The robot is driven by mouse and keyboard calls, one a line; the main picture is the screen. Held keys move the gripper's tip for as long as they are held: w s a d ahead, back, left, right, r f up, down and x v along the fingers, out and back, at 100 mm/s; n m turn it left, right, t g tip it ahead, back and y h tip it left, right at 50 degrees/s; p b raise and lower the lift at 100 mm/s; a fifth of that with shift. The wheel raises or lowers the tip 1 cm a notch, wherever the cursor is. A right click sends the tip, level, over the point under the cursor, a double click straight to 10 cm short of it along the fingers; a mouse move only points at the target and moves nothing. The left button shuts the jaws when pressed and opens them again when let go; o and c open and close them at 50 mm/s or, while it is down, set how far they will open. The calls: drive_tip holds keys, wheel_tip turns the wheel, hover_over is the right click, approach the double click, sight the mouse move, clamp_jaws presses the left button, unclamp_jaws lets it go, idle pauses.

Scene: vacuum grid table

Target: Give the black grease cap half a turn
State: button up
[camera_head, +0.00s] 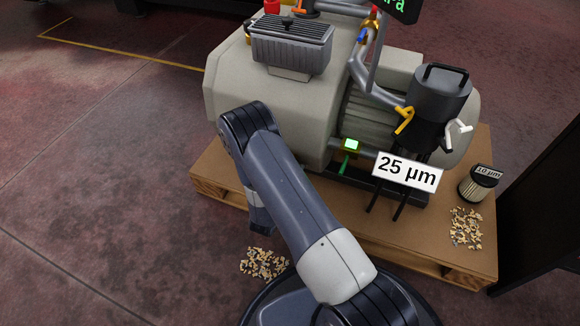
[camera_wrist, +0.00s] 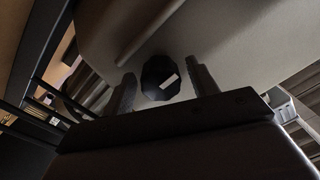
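The black grease cap (camera_wrist: 160,78) is a dark, many-sided knob with a pale mark on its face. It sits on the underside or side of the beige pump housing (camera_wrist: 225,45) in the wrist view. My gripper (camera_wrist: 162,85) is open, with one finger to the left of the cap and one to the right. In the head view the cap and my gripper are hidden behind my arm; the beige housing (camera_head: 240,85) shows there.
The pump stands on a brown pallet (camera_head: 400,240). A "25 µm" sign (camera_head: 407,172), a dark canister (camera_head: 440,95) with yellow and white levers, and a "10 µm" filter (camera_head: 478,185) are to the right. Loose chips (camera_head: 265,263) lie on the floor. Floor at left is clear.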

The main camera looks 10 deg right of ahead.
drive_tip(key=c, duration=0.9)
drive_tip(key=shift+o, duration=0.2)
drive_tip(key=shift+m, duration=0.4)
